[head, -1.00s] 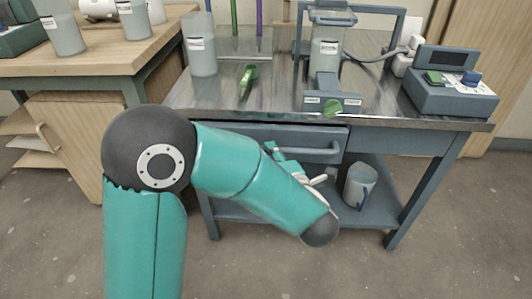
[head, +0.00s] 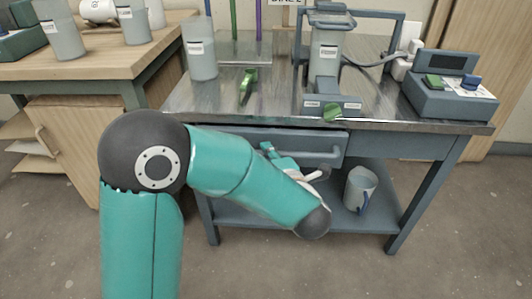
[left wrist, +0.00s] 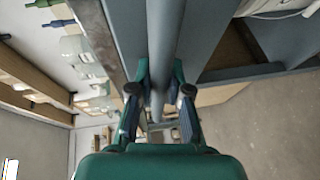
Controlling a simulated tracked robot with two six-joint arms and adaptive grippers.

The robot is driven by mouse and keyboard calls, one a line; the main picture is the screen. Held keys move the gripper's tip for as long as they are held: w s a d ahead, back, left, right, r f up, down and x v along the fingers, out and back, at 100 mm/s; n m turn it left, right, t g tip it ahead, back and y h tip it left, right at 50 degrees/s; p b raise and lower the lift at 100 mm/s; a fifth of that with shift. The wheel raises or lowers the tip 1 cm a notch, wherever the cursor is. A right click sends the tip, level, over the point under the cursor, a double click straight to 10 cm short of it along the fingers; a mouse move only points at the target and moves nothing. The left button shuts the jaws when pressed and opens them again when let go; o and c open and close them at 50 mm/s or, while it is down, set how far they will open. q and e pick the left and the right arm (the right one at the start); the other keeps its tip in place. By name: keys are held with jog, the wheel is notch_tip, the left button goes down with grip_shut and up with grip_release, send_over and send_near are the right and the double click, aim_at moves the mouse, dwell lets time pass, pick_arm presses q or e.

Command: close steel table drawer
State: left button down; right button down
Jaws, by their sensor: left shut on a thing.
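The steel table (head: 450,122) has a blue-grey drawer (head: 235,136) under its metal top. The drawer front stands out a little, with a dark gap above it. Its bar handle (head: 325,154) runs across the front. My left gripper (head: 275,153) is at the left part of the handle, partly hidden by my teal forearm. In the left wrist view the handle (left wrist: 163,45) runs between the two fingers of my left gripper (left wrist: 160,82), which is shut on it. My right gripper is in neither view.
The tabletop holds a container (head: 202,60), a green tool (head: 248,84) and a control box (head: 450,92). A wooden table (head: 100,62) stands at the left. Floor in front is clear.

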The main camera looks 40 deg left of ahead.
pick_arm(q)
jog(key=shift+f, duration=0.1)
jog(key=w+a, duration=0.1)
jog(key=w, duration=0.1)
jog(key=w+a, duration=0.1)
jog(key=w, duration=0.1)
jog(key=shift+a+f, duration=0.1)
jog(key=shift+a, duration=0.1)
jog(key=shift+w, duration=0.1)
jog(key=c, duration=1.4)
grip_release()
jog(key=shift+a, duration=0.1)
jog(key=shift+o, duration=0.2)
jog(key=v, duration=1.2)
